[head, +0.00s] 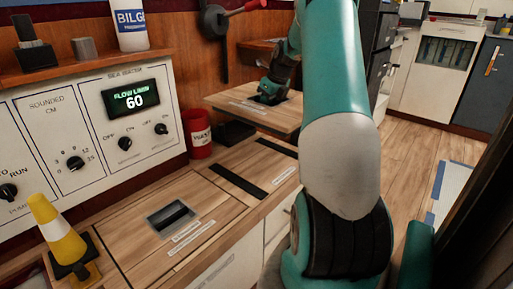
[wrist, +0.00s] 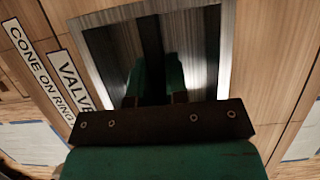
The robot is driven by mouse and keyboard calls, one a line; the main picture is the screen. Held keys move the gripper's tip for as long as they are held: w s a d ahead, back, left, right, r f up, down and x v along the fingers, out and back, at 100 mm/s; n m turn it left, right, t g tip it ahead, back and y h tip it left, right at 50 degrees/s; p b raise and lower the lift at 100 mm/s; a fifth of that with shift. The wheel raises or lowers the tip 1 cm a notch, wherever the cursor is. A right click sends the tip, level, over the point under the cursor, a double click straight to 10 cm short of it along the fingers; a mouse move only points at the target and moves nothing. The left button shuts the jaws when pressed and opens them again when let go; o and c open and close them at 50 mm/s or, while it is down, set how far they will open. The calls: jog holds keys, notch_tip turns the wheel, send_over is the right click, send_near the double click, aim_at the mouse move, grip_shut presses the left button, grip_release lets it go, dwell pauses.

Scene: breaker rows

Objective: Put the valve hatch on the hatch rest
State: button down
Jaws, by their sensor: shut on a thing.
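My gripper (head: 268,94) is shut on the handle in the recess of a wooden hatch (head: 237,107). In the wrist view my fingers (wrist: 154,85) reach into the metal-framed recess, and the hatch's label (wrist: 72,82) begins "VALVE". The hatch looks roughly level and raised above the far part of the counter. Two black strips (head: 238,182) (head: 277,148) lie on the counter nearer the camera, with a small label beside them too small to read; they look like the hatch rest.
Another hatch with a recessed handle (head: 171,215) lies in the counter at the front. A yellow and white cone (head: 57,230) stands at the left. A red can (head: 198,133) and a dark block (head: 235,132) stand by the control panel (head: 80,130). The strips' area is clear.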

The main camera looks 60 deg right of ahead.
notch_tip(320, 180, down, 20)
jog(key=b, duration=0.9)
jog(key=shift+w+r, duration=0.15)
jog(key=shift+r, duration=0.1)
jog(key=c, duration=1.1)
grip_release()
jog(key=shift+a+f, duration=0.1)
jog(key=shift+f, duration=0.1)
